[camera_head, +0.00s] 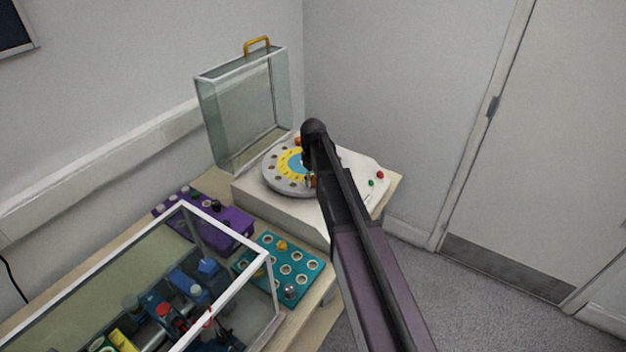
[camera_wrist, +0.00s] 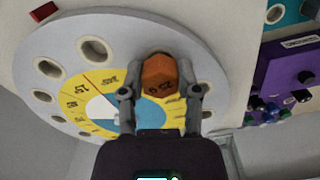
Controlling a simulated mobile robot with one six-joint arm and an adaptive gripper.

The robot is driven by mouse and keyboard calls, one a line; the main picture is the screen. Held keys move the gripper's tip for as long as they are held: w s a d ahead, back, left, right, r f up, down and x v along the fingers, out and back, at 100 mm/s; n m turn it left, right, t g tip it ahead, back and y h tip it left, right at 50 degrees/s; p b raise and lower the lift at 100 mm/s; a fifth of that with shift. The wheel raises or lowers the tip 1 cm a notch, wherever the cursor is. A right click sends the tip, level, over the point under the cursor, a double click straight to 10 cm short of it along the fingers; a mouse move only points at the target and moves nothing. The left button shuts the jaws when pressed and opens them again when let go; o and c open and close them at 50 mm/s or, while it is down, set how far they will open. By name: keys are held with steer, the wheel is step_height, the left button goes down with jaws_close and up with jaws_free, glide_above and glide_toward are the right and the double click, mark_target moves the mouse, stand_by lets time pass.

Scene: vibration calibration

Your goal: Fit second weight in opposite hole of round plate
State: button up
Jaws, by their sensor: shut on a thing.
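My gripper (camera_wrist: 160,92) is shut on an orange-brown faceted weight (camera_wrist: 158,75) with a "25 g" mark. The weight is over the rim area of the round grey plate (camera_wrist: 125,28); I cannot tell whether it is seated in a hole. The plate has a ring of holes and a yellow, blue and white centre disc. In the head view my gripper (camera_head: 309,181) is at the near side of the plate (camera_head: 272,178), partly hidden by my arm. Another orange weight (camera_head: 298,141) shows at the plate's far side, beside my arm.
The plate sits on a white machine (camera_head: 275,207) with red and green buttons. An open clear cover (camera_head: 240,110) stands behind it. A teal board (camera_head: 303,264) with holes, a gold weight and a silver weight lies in front. A purple box (camera_head: 225,228) and glass case (camera_head: 170,238) are at left.

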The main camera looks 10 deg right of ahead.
steer(key=shift+f+b, duration=0.4)
steer(key=shift+f, duration=0.05)
stand_by(0.4)
steer(key=o, duration=1)
steer(key=shift+c, duration=0.2)
steer(key=shift+r, duration=0.25)
